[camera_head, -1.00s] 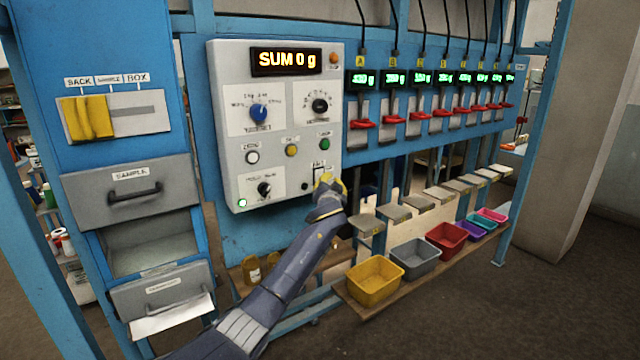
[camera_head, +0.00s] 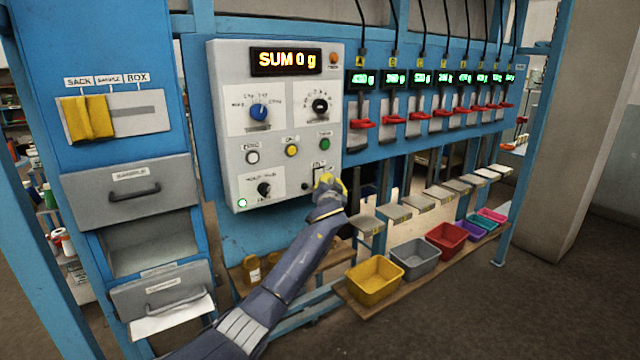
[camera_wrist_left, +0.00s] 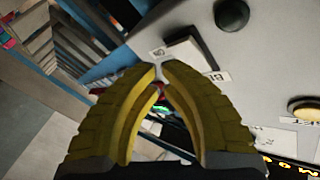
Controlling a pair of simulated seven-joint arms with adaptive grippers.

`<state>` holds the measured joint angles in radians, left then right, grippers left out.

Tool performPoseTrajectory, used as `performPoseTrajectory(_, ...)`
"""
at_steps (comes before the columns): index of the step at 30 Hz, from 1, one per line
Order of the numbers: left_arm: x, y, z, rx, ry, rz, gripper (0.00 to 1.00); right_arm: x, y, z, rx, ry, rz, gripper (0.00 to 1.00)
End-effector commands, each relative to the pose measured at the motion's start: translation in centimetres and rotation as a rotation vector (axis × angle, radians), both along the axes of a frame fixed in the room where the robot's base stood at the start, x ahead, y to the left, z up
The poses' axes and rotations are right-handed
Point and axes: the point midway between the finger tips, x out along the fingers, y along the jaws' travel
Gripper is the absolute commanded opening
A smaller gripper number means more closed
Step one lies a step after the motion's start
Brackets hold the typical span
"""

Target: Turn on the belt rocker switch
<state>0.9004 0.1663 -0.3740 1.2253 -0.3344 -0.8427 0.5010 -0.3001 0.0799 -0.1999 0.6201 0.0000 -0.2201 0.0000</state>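The belt rocker switch (camera_wrist_left: 193,52) shows in the left wrist view as a pale plate with a dark edge, beside a small label. In the head view it is at the lower right of the grey control panel (camera_head: 222,130), mostly hidden by my left gripper (camera_head: 326,180). The yellow fingers of this gripper (camera_wrist_left: 162,68) are together at the tips, with nothing seen between them. The tips are right by the switch; I cannot tell whether they touch it. Which way the rocker is tipped is unclear. My right gripper is not in view.
Red levers (camera_head: 362,123) line the blue beam at right. Coloured bins, including a yellow one (camera_head: 352,284), stand on a low shelf. Drawers (camera_head: 130,192) are at left.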

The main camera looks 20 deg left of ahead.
Motion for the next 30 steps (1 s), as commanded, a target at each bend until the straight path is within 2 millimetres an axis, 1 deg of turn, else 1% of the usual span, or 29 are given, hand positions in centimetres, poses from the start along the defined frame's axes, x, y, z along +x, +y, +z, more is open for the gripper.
performPoseTrajectory(13, 0.49, 0.64, -0.11, 0.000, 0.001, 0.001, 0.00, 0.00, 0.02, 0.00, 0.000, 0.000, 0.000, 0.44)
performPoseTrajectory(30, 0.58, 0.73, -0.10, 0.000, 0.000, 0.000, 0.00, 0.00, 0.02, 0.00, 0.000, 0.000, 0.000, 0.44)
